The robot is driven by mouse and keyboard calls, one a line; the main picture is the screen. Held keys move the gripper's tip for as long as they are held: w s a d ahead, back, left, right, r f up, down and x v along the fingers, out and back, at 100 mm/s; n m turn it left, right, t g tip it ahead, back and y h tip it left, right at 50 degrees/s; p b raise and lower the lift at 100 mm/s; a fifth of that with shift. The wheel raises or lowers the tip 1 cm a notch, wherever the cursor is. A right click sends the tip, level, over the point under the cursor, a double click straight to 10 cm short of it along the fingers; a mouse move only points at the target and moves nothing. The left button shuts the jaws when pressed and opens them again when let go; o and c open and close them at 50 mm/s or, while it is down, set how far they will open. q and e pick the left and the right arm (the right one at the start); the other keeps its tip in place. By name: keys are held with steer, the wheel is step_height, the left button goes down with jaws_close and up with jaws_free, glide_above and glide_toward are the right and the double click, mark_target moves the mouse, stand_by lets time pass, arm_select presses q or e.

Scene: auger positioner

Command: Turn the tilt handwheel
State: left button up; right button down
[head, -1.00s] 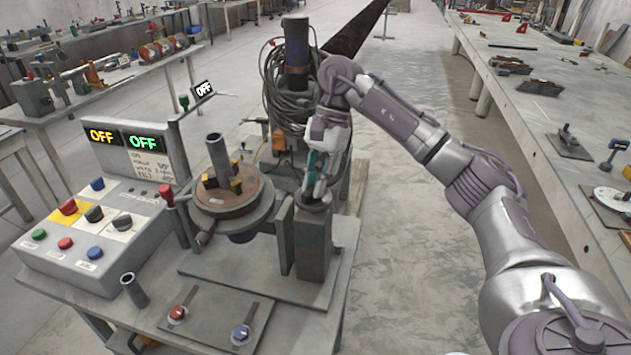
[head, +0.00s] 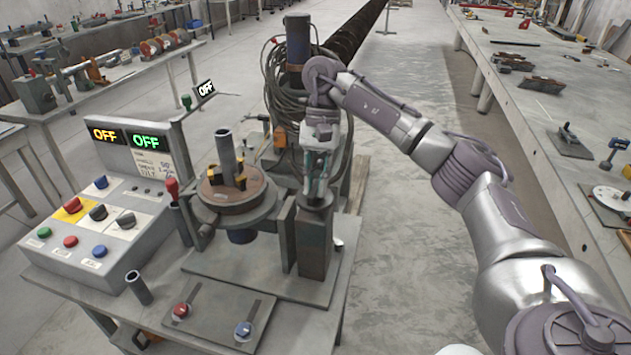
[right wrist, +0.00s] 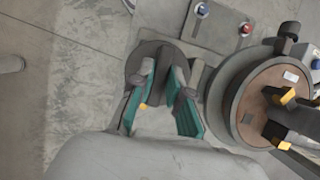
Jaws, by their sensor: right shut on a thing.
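The tilt handwheel (right wrist: 160,48) shows as a dark round disc between and behind my fingers in the right wrist view. It sits on top of the grey-brown upright post (head: 315,250), right of the round table. My right gripper (head: 316,193) points down at the post's top, and its teal-padded fingers also show in the right wrist view (right wrist: 165,82). It is shut on the handwheel, with a gap between the finger pads. The fingers hide part of the wheel, and the exact contact is hard to see. My left gripper is not in view.
The round tilting table (head: 232,195) with yellow-tipped jaws stands left of the post. The control box (head: 95,235) with coloured knobs and OFF displays (head: 146,141) is farther left. A cable-wrapped column (head: 297,60) stands behind. Open floor (head: 410,250) lies to the right.

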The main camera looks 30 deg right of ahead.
steer(key=c, duration=1.1)
jaws_free()
steer(key=v, duration=1.2)
steer(key=shift+s, duration=0.1)
